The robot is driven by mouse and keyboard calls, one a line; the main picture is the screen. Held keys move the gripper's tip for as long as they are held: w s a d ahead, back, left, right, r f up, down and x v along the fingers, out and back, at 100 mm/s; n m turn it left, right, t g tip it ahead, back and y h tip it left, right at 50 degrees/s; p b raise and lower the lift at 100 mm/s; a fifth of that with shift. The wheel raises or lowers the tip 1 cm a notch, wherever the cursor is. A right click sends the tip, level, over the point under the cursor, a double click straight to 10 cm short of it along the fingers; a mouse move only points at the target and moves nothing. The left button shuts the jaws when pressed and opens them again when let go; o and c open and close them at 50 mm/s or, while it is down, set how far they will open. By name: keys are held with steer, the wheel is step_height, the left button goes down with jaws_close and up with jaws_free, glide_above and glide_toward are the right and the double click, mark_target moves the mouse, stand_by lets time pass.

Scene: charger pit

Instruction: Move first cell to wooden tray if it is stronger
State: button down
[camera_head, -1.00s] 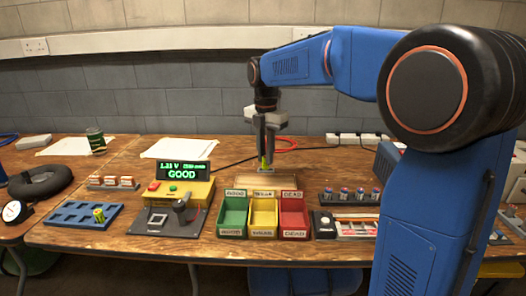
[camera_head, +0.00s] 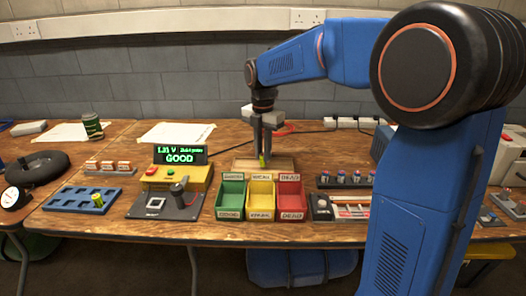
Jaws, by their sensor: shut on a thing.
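My gripper (camera_head: 263,152) is shut on a yellow-green cell (camera_head: 263,161), which is upright. The cell is at the wooden tray (camera_head: 284,163) behind the coloured bins; I cannot tell whether it touches the tray floor. Another yellow-green cell (camera_head: 97,200) stands in the blue compartment tray (camera_head: 72,207) at the left. The tester (camera_head: 158,175) has a dark display (camera_head: 180,155) showing GOOD in green, with a small voltage line that looks like 1.31 V. Its grey base (camera_head: 142,212) has a square slot with no cell visible in it.
Green (camera_head: 231,214), yellow (camera_head: 262,214) and red (camera_head: 291,215) bins stand just in front of the wooden tray. A rack of several dark cells (camera_head: 341,182) is to the right. A power strip (camera_head: 350,122) and a red cable lie behind.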

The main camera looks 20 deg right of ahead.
steer(key=shift+f, duration=0.8)
stand_by(1.3)
steer(key=c, duration=1.6)
jaws_free()
steer(key=shift+o, duration=0.2)
steer(key=shift+r, duration=3.5)
steer(key=shift+s, duration=0.1)
